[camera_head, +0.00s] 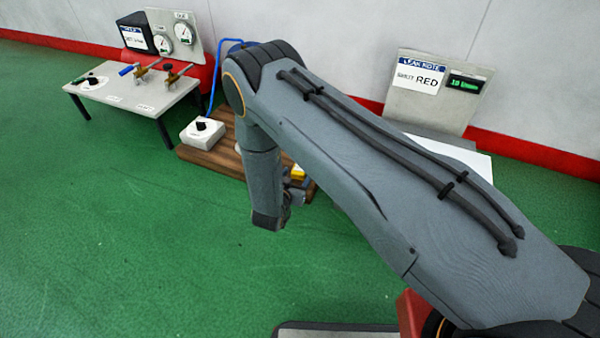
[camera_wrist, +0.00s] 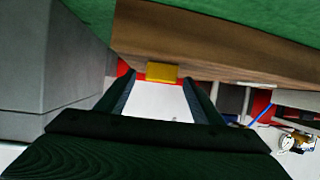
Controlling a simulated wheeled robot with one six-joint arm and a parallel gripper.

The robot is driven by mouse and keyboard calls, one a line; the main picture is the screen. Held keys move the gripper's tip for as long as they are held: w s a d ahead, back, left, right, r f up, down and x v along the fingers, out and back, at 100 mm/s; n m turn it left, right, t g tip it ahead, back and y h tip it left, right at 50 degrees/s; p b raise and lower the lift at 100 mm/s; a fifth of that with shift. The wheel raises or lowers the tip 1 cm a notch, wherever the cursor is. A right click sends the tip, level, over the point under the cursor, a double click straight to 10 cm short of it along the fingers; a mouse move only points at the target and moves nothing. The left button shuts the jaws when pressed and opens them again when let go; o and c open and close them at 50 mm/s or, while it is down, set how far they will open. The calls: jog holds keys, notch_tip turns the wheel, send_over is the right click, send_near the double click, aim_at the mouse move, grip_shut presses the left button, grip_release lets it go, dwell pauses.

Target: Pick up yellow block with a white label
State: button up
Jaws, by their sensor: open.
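The yellow block (camera_wrist: 161,72) shows in the wrist view at the edge of a brown wooden board, between my two fingertips in the picture. In the head view a small yellow piece of it (camera_head: 298,172) shows beside my wrist, on the wooden board. I cannot make out a white label on it. My gripper (camera_wrist: 158,80) is open, with a finger on each side of the block in the picture; I cannot tell how far away the block is. In the head view my gripper (camera_head: 296,192) is mostly hidden by my arm.
The wooden board (camera_head: 214,163) bears a white box with a black knob (camera_head: 203,130) and a blue pipe (camera_head: 212,90). A grey table (camera_head: 135,95) with gauges and brass valves stands left. A leak-note panel (camera_head: 425,105) stands behind my arm. Green floor in front is clear.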

aim_at(299, 169)
jog(key=shift+r+b+x, duration=0.2)
jog(key=shift+b+x, duration=0.7)
jog(key=shift+x, duration=0.4)
jog(key=shift+r+b+x, duration=0.15)
jog(key=shift+b+x, duration=0.7)
jog(key=shift+x, duration=0.4)
jog(key=shift+w, duration=0.15)
jog(key=c, duration=1.1)
